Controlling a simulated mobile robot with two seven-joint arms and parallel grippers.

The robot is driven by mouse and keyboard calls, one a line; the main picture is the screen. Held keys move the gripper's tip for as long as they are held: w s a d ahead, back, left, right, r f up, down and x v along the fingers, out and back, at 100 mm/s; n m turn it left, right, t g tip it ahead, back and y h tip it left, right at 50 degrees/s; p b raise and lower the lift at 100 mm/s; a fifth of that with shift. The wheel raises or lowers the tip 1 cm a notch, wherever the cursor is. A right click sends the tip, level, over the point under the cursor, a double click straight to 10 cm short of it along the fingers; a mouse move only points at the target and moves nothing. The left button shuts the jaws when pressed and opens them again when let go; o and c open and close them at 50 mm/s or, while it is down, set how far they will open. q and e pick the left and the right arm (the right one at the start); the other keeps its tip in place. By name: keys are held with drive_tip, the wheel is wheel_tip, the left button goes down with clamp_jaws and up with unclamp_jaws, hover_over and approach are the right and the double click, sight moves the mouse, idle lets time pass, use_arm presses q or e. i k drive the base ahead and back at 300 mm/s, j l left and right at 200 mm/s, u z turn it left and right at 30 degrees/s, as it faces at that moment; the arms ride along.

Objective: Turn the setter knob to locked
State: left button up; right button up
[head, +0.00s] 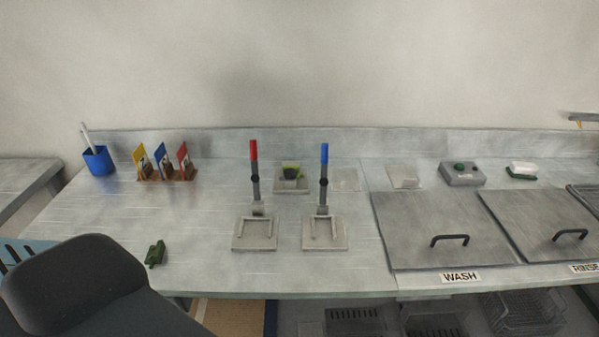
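A dark knob with a yellow-green edge (291,172) sits on a small grey base plate (291,187) at the back of the counter, between the red and blue levers. It looks like the setter knob, but it is too small to read its position or any marking. Neither of my grippers shows in the head view. A large dark rounded shape at the lower left looks like part of my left arm. Nothing touches the knob.
A red-handled lever (254,165) and a blue-handled lever (323,170) stand upright in front of the knob, on either side. A small green piece (155,253) lies at left. Coloured cards (163,160) and a blue cup (98,161) stand behind. Lidded wash basin (430,215) at right.

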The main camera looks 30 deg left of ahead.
sight(290, 174)
drive_tip(key=l+u, duration=0.15)
drive_tip(key=u, duration=0.35)
drive_tip(key=l+u, duration=0.25)
drive_tip(key=l, duration=0.2)
drive_tip(key=l+u, duration=0.3)
drive_tip(key=k+l, duration=0.1)
drive_tip(key=l, duration=0.35)
drive_tip(key=k+l+u, duration=0.1)
drive_tip(key=l, duration=0.35)
drive_tip(key=k+l, duration=0.1)
drive_tip(key=l, duration=0.35)
drive_tip(key=k+l, duration=0.1)
drive_tip(key=l, duration=0.35)
drive_tip(key=u, duration=0.05)
